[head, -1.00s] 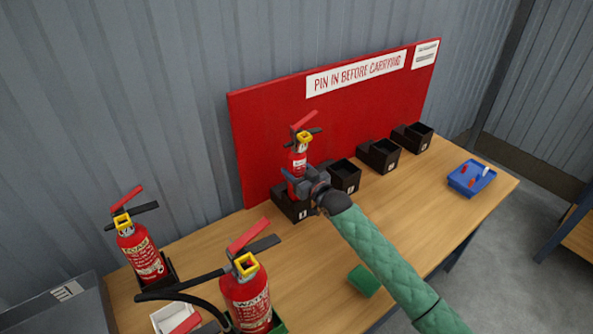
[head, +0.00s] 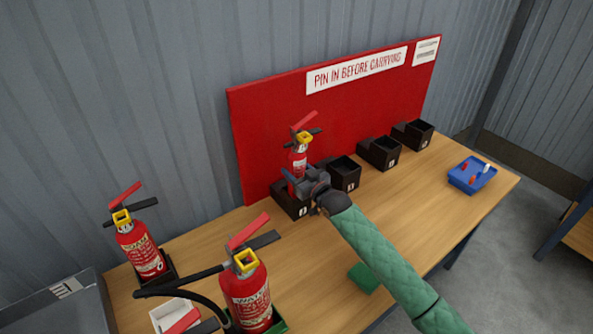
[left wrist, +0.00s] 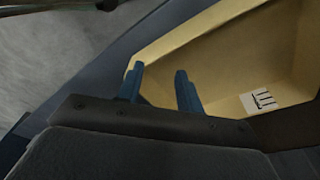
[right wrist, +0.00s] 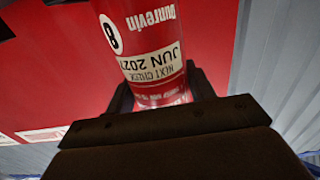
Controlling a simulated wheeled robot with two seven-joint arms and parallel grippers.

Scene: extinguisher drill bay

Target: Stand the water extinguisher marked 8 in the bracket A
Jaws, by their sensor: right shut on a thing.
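The small red water extinguisher marked 8 (head: 298,161) stands upright at the leftmost black bracket (head: 289,208) in the head view. The right wrist view shows its white round 8 and a "next check" label on its body (right wrist: 147,38). My right gripper (head: 303,186) is shut around its lower body. The gripper hides part of the base, so I cannot tell whether it rests on the bracket's floor. The bracket's small white letter is too small to read surely. My left gripper (left wrist: 158,85) is open and empty, with a pale yellow bin (left wrist: 225,60) beyond its fingers.
Three more black brackets (head: 344,172) stand empty to the right. A blue tray (head: 459,187) holds small red and white pieces.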

